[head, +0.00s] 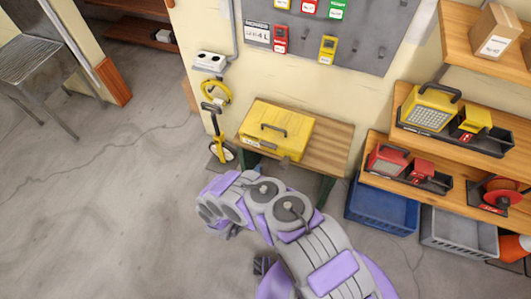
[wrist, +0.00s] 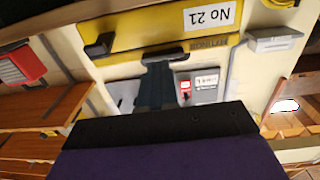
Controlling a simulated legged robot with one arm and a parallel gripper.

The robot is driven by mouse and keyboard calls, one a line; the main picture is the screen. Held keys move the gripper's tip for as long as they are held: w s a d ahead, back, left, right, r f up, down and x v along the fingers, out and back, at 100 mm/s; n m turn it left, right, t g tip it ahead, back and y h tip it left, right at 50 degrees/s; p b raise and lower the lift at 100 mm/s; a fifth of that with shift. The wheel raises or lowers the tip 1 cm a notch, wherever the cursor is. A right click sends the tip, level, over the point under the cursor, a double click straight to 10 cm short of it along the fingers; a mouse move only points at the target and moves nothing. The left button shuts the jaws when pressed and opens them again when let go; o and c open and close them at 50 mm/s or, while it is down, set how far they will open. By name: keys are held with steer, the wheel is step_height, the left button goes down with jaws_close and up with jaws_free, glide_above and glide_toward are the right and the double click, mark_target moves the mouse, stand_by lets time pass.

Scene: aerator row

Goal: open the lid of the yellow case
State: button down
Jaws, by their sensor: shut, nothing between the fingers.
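The yellow case (head: 275,132) sits on a small wooden bench (head: 322,150) against the wall. Its lid is down, with a dark handle (head: 273,129) on top. In the wrist view the case (wrist: 140,32) shows upside down along the top, with a white label reading "No 21" and dark fittings. My gripper (wrist: 160,66) is shut and empty; its dark fingers point toward the case. The tips overlap a dark fitting at the case's edge; I cannot tell whether they touch it. In the head view my arm reaches up from below, in front of the bench, and the gripper is not clear.
A yellow-handled tool (head: 217,125) stands left of the bench. Shelves (head: 455,150) with lamps are at right, above a blue crate (head: 382,209) and a grey crate (head: 459,236). A tag board (head: 345,30) hangs above. The floor at left is mostly clear.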

steer(key=shift+b+x, duration=0.8)
steer(key=shift+x, duration=4.35)
steer(key=shift+r, duration=0.15)
step_height(320, 180, up, 2)
steer(key=shift+r+p, duration=0.1)
steer(key=shift+p, duration=1)
